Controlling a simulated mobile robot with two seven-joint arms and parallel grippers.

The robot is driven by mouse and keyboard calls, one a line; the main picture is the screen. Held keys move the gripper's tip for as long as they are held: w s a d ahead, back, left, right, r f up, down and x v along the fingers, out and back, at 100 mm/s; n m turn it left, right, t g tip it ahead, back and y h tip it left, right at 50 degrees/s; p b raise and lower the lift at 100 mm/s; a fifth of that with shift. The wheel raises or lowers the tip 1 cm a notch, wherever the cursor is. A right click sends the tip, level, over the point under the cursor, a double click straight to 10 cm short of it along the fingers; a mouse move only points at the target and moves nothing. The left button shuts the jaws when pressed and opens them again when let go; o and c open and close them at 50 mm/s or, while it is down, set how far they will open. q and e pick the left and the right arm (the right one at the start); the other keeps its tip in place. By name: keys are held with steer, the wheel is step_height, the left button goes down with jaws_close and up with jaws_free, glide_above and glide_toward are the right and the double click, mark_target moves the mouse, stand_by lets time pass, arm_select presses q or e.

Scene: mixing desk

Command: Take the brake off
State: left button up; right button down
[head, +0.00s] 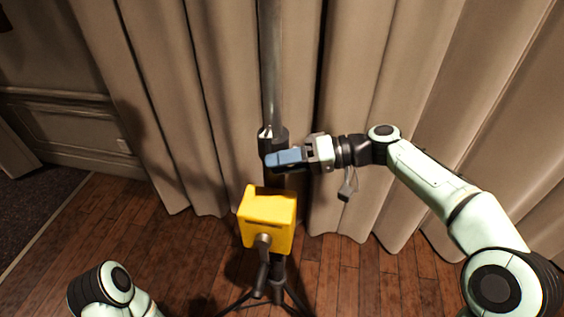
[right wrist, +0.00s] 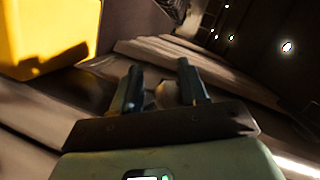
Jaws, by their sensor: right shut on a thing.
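A dark metal stand has an upright pole (head: 272,60) with a black collar (head: 272,138) partway down. Below the collar is a yellow box (head: 267,216) with a grey knob or crank (head: 263,241) on its front. The yellow box also shows in the right wrist view (right wrist: 45,35). My right gripper (head: 272,160) comes in from the right, with its bluish fingers at the pole just below the collar. In the right wrist view its fingers (right wrist: 160,80) stand apart around a small, blurred part of the stand. I cannot make out which part. My left gripper is out of view.
Beige curtains (head: 420,100) hang close behind the stand. Its dark tripod legs (head: 275,292) spread on the wooden floor (head: 150,240). A panelled wall (head: 75,135) is at the left. A grey lever-like piece (head: 348,185) hangs below my right wrist.

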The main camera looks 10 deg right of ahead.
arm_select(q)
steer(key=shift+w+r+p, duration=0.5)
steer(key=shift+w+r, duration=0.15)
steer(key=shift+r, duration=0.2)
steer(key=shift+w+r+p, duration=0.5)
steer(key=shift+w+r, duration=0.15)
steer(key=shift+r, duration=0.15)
arm_select(e)
steer(key=shift+w+d+r+m+y, duration=0.2)
steer(key=shift+w+r+m, duration=0.15)
steer(key=shift+r+m, duration=0.35)
steer(key=shift+w+d+r+m+y, duration=0.1)
steer(key=shift+w+r+m+y, duration=0.15)
steer(key=shift+r+m, duration=0.45)
steer(key=c, duration=0.6)
jaws_free()
steer(key=shift+g, duration=0.4)
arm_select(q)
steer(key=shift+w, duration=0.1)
arm_select(e)
steer(key=shift+w+f, duration=0.15)
steer(key=shift+f, duration=0.05)
steer(key=d, duration=0.4)
steer(key=d+r, duration=0.1)
steer(key=d, duration=0.3)
steer(key=d+r, duration=0.1)
steer(key=d, duration=0.4)
steer(key=shift+s+d, duration=0.1)
steer(key=shift+s, duration=0.25)
